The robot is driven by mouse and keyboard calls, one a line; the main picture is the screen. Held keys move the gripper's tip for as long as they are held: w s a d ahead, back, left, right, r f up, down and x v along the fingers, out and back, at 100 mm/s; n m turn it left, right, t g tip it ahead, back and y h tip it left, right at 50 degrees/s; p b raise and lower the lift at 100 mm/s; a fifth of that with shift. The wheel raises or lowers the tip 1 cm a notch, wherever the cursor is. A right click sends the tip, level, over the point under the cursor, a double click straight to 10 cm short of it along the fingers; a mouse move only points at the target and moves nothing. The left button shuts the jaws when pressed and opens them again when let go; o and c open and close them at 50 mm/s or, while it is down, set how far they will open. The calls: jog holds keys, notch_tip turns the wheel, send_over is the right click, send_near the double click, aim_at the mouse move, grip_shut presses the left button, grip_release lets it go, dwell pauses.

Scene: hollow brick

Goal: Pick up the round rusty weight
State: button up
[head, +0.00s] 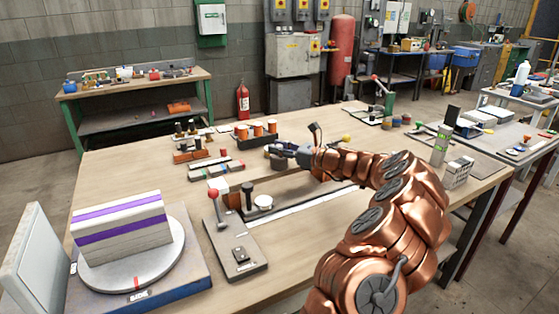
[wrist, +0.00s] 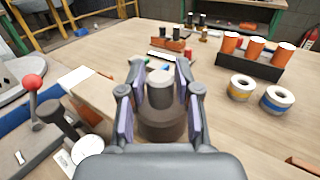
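A round, dull brown-grey weight (wrist: 163,122) with a narrower grey knob on top stands between the fingers of my gripper (wrist: 161,100) in the wrist view. One finger is on each side of it. The fingers are spread apart, and I cannot see clear contact with its sides. Its lower part is partly hidden by the gripper body. In the head view, my gripper (head: 285,151) is low over the middle of the workbench (head: 330,228), pointing left. I cannot make out the weight there.
A red-knobbed lever fixture (head: 235,235) stands left of my gripper. Orange-and-white cylinders (head: 257,130) sit in a black holder behind it. Two tape rolls (wrist: 242,88) lie to the right in the wrist view. A turntable with a striped block (head: 125,228) is at front left.

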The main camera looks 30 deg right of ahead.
grip_shut()
jog(key=shift+r, duration=0.15)
dwell(0.4)
